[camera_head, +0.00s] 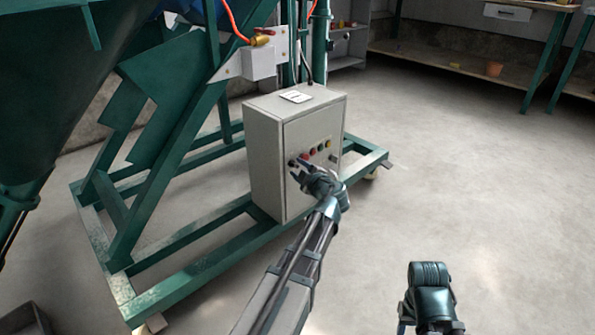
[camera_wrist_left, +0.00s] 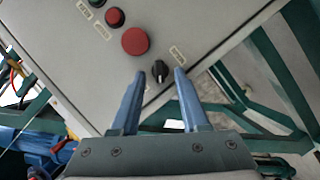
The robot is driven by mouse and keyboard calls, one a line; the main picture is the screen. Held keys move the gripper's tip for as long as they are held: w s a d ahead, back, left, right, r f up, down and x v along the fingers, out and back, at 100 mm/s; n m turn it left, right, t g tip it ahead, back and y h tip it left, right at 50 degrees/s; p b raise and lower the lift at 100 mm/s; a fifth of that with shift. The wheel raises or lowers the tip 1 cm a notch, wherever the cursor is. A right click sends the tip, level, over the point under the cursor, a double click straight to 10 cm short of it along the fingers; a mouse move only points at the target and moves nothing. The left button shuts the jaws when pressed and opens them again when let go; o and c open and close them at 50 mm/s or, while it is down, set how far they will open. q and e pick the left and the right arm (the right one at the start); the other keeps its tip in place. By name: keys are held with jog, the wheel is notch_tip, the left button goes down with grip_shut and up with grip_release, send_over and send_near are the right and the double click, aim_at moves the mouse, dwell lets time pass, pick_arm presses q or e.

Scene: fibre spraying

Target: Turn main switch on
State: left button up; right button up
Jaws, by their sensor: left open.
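The grey control box (camera_head: 264,165) stands on the green frame, with a row of coloured buttons on its front. The main switch looks to be the black rotary knob (camera_wrist_left: 160,68), at the end of the row beside a large red button (camera_wrist_left: 135,41). My left gripper (camera_head: 297,168) is in front of the box at that end of the row. In the left wrist view the gripper (camera_wrist_left: 159,74) is open, and the knob shows between its two blue fingertips. I cannot tell whether they touch it. My right arm shows at the lower right, its gripper out of view.
The green steel frame (camera_head: 190,285) runs around the base of the box. A smaller red button (camera_wrist_left: 115,17) and a green one (camera_wrist_left: 97,2) continue the row. A workbench (camera_head: 450,62) stands at the back. The floor (camera_head: 450,170) to the right is clear.

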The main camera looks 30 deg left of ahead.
pick_arm(q)
jog(key=shift+w+a+f, duration=0.1)
jog(key=shift+w+a, duration=0.15)
jog(key=shift+a, duration=0.1)
grip_shut()
